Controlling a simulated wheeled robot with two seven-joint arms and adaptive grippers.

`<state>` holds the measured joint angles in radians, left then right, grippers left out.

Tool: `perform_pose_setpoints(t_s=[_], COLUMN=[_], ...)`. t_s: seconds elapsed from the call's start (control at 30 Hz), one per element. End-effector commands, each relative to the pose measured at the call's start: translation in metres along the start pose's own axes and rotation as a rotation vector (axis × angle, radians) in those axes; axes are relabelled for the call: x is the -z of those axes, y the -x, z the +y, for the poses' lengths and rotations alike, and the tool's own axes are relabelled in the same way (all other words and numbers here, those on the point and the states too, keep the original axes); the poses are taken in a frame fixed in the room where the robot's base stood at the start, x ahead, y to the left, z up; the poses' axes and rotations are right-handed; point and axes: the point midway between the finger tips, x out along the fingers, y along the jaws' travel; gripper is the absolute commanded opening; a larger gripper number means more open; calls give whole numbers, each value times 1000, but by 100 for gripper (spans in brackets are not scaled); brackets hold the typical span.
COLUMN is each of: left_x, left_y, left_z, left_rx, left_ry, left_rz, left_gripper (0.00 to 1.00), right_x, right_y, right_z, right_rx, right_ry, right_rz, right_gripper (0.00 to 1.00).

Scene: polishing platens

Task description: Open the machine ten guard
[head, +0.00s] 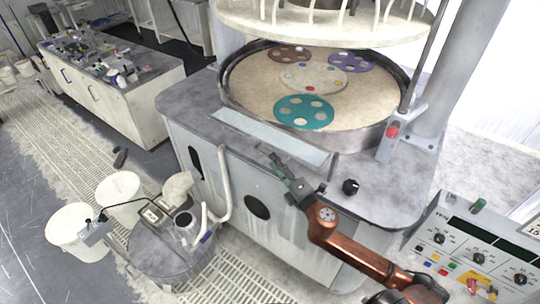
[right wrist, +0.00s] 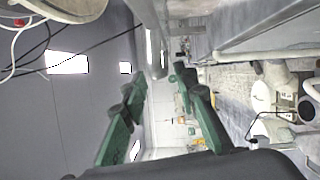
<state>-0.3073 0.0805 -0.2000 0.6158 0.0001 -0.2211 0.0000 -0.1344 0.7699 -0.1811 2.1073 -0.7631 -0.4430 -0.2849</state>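The polishing machine (head: 305,215) stands in the middle of the head view, with a round tan platen (head: 375,95) in a dark rim. A pale, glassy flat panel (head: 270,137) lies along the front of its grey top; it may be the guard, but I cannot tell, and no number ten is readable. My right gripper (head: 272,162), with green fingers, is at the front edge of the machine, just below this panel; contact is unclear. Its fingers stand apart with nothing between them in the right wrist view (right wrist: 160,82). My left gripper is not in view.
A teal carrier disc (head: 303,112) lies on the platen under a raised round upper plate (head: 330,28). A control panel (head: 475,255) stands at lower right. White buckets (head: 72,226) and a grey drum (head: 170,250) stand at lower left. A cluttered bench (head: 110,95) is behind.

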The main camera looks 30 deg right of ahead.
Motion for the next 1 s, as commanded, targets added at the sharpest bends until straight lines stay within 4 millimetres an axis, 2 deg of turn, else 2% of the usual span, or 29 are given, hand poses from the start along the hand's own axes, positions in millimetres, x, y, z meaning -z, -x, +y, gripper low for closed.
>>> perform_pose_setpoints(t_s=[0.1, 0.23, 0.5, 0.63, 1.0], left_x=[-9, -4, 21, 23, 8], left_y=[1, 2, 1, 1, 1], left_z=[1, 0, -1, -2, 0], left_rx=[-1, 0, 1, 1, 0], left_ry=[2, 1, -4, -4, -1], left_rz=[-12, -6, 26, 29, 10], left_gripper=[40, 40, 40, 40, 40], right_x=[0, -1, -2, -3, -3], right_y=[-19, -32, -38, -37, -37], right_z=[2, 0, -1, -1, -1], right_rx=[-2, 0, 1, 2, 2], right_ry=[2, 1, 0, 0, 0], right_rz=[-1, -1, -3, -4, -4], right_gripper=[27, 27, 27, 27, 1])
